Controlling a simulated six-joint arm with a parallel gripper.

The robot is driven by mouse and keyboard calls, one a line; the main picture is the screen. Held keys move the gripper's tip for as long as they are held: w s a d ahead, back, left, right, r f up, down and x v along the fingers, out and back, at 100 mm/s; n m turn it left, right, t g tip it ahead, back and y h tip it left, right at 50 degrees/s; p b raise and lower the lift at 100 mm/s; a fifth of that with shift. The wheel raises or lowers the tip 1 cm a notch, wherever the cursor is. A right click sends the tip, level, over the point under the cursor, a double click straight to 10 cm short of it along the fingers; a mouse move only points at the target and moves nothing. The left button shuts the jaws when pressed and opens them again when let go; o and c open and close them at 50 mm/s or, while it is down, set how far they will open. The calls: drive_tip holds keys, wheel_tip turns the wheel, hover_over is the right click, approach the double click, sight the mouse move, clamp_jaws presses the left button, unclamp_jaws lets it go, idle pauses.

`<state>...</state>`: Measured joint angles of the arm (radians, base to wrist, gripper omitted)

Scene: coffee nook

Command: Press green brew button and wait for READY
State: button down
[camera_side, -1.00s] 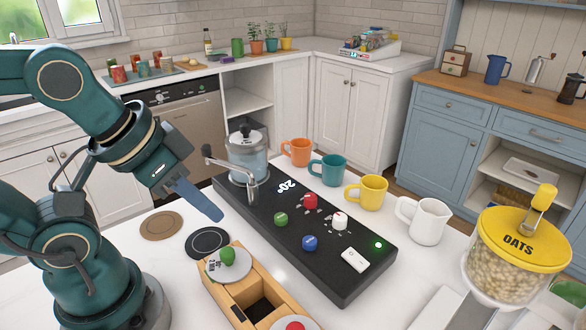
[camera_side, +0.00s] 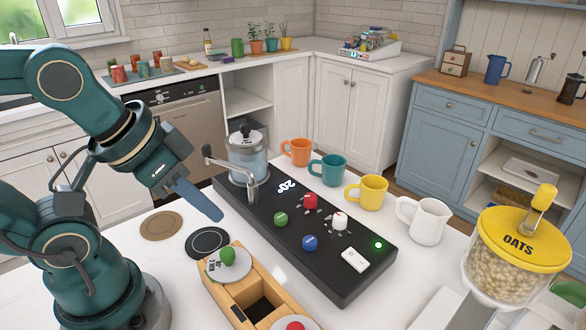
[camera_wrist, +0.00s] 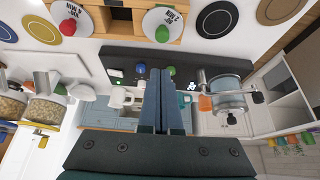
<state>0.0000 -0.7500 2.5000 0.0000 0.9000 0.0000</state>
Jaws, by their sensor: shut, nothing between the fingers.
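The green brew button (camera_side: 281,219) is a round knob on the black panel (camera_side: 335,284), left of the red button (camera_side: 310,201) and the blue button (camera_side: 309,243). A white knob (camera_side: 340,220) and a white rocker switch (camera_side: 355,260) are also on it. A green light (camera_side: 378,245) glows at the panel's right end. A display (camera_side: 287,186) shows lit characters that look like "20"; I cannot read READY anywhere. My gripper (camera_side: 220,216) is shut and empty, left of the green button and apart from it. In the wrist view its fingers (camera_wrist: 164,78) point towards the panel.
A glass container with a metal spout (camera_side: 247,155) stands at the panel's far end. Orange, teal and yellow mugs (camera_side: 367,192) and a white pitcher (camera_side: 424,220) line the panel's back. An oats jar (camera_side: 512,260) stands at right.

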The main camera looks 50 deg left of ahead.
idle(0.7)
wheel_tip(320, 180, up, 9)
drive_tip(key=m+t+h, duration=0.3)
drive_tip(key=m+t, duration=0.5)
drive_tip(key=m, duration=0.2)
hover_over(281, 219)
drive_tip(key=w+d, duration=0.1)
wheel_tip(281, 219, down, 9)
drive_tip(key=s+a+m+g, duration=0.1)
drive_tip(key=a+m+g, duration=0.1)
drive_tip(key=g, duration=0.3)
drive_tip(key=shift+s+a+m+h, duration=0.25)
drive_tip(key=shift+m+h, duration=0.15)
drive_tip(key=shift+m, duration=0.5)
drive_tip(key=shift+d+f, duration=0.1)
drive_tip(key=shift+f, duration=0.05)
drive_tip(key=shift+f, duration=4.3)
